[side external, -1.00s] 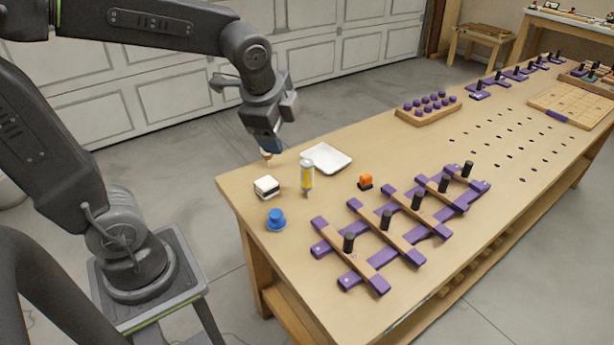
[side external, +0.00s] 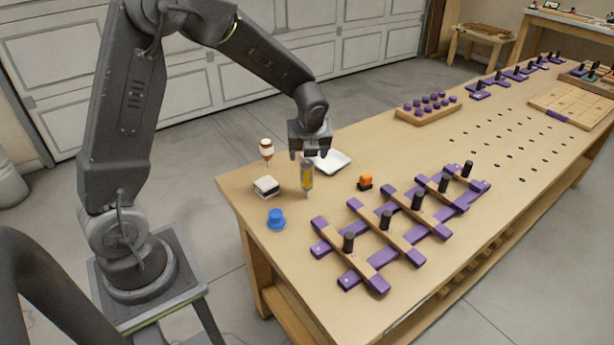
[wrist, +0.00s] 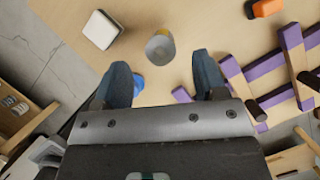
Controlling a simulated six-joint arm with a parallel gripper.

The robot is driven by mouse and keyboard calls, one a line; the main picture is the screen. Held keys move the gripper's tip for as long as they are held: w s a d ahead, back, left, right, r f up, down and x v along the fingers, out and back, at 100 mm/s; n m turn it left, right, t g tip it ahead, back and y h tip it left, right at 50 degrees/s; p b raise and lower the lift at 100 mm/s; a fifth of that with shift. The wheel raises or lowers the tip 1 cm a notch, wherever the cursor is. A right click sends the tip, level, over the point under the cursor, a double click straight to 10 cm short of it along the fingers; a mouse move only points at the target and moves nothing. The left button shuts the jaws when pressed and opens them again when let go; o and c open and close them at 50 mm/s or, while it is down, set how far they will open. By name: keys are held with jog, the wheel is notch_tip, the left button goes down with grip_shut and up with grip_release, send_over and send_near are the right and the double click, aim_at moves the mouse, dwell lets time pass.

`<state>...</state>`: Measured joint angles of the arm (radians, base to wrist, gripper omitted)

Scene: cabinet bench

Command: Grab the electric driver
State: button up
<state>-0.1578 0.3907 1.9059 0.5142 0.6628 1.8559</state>
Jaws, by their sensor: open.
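A slim upright tool with a yellow and grey body (side external: 307,178), which looks like the electric driver, stands on the bench near its left end. My gripper (side external: 309,155) points down with its fingers spread, just above and around the tool's top in the side view. In the wrist view the tool's round grey top (wrist: 160,46) lies between and slightly beyond the fingertips of my open gripper (wrist: 162,62). Nothing is held. I cannot tell whether a finger touches the tool.
Close by are a white and black block (side external: 266,187), a brown and white bottle-like item (side external: 267,149), a blue knob-like piece (side external: 276,219), a white tray (side external: 338,161) and an orange and black piece (side external: 365,181). A purple and wooden rack with black pegs (side external: 400,225) stands to the right.

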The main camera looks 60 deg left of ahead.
aim_at(307, 162)
jog(key=shift+x, duration=3.35)
jog(key=shift+s+d+f, duration=0.1)
jog(key=shift+s+d, duration=0.05)
jog(key=shift+c, duration=0.4)
jog(key=c, duration=1.1)
